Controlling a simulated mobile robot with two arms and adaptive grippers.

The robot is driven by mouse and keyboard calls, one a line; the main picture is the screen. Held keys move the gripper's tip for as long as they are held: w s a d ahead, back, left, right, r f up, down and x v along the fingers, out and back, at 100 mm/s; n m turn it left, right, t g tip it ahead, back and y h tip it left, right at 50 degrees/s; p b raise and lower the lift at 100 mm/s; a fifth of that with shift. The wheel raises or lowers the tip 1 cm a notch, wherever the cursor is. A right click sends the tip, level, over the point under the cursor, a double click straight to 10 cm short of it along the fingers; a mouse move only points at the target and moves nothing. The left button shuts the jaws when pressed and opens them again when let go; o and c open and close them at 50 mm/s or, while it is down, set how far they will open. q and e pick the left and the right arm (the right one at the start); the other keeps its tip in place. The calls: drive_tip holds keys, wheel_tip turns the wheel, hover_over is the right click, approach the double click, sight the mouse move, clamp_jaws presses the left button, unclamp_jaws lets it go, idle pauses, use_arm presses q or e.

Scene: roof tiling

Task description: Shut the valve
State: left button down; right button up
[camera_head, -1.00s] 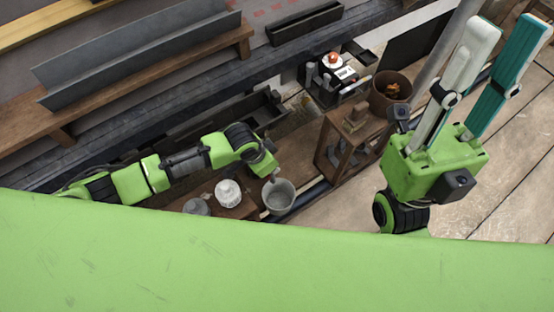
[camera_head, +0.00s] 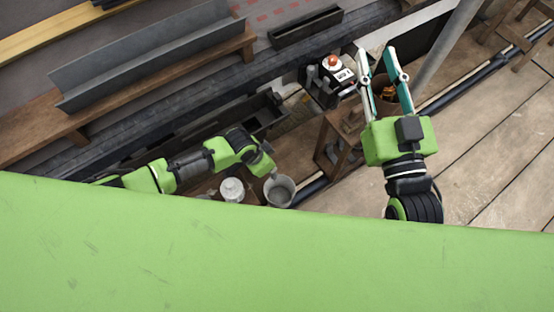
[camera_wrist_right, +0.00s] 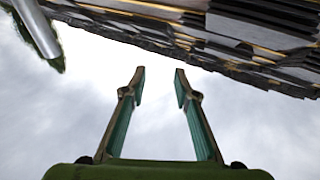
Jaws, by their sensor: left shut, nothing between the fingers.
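I cannot make out a valve for certain. A dark device (camera_head: 321,86) with a red-orange knob (camera_head: 332,62) and a white label stands at upper centre. Something orange (camera_head: 388,93) sits inside a brown pot (camera_head: 383,103), partly hidden behind my right gripper's fingers. My right gripper (camera_head: 376,52) is open and empty, its fingers pointing up the picture beside the device; contact cannot be told. In the wrist view its fingers (camera_wrist_right: 160,73) are apart against cloudy sky. My left gripper (camera_head: 271,171) is shut and empty at the rim of a grey bucket (camera_head: 280,190).
A white lidded container (camera_head: 232,190) stands left of the bucket. A wooden stand (camera_head: 335,140) is below the device. A grey pole (camera_head: 450,45) rises right of my right gripper. A long metal trough (camera_head: 150,60) lies at upper left. The plank floor (camera_head: 490,150) at right is mostly clear.

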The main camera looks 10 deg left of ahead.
use_arm(q)
drive_tip(key=a+p, duration=0.1)
drive_tip(key=p, duration=0.2)
drive_tip(key=shift+s+a, duration=0.2)
use_arm(e)
drive_tip(key=s+d+f+g+h, duration=0.1)
drive_tip(key=s+d+f+g, duration=0.1)
drive_tip(key=f+g, duration=0.3)
drive_tip(key=s+d+f+g+h, duration=0.2)
drive_tip(key=s+f+g, duration=0.3)
drive_tip(key=f, duration=0.8)
drive_tip(key=shift+d+f, duration=0.15)
drive_tip(key=shift+f, duration=0.05)
drive_tip(key=shift+s, duration=0.1)
use_arm(q)
drive_tip(key=shift+w, duration=0.15)
drive_tip(key=shift+w+d, duration=0.3)
drive_tip(key=shift+w, duration=0.3)
use_arm(e)
drive_tip(key=w+r, duration=0.1)
drive_tip(key=w+a+r+t, duration=0.1)
drive_tip(key=shift+w+r, duration=0.2)
drive_tip(key=shift+w, duration=0.1)
drive_tip(key=shift+a+r, duration=0.1)
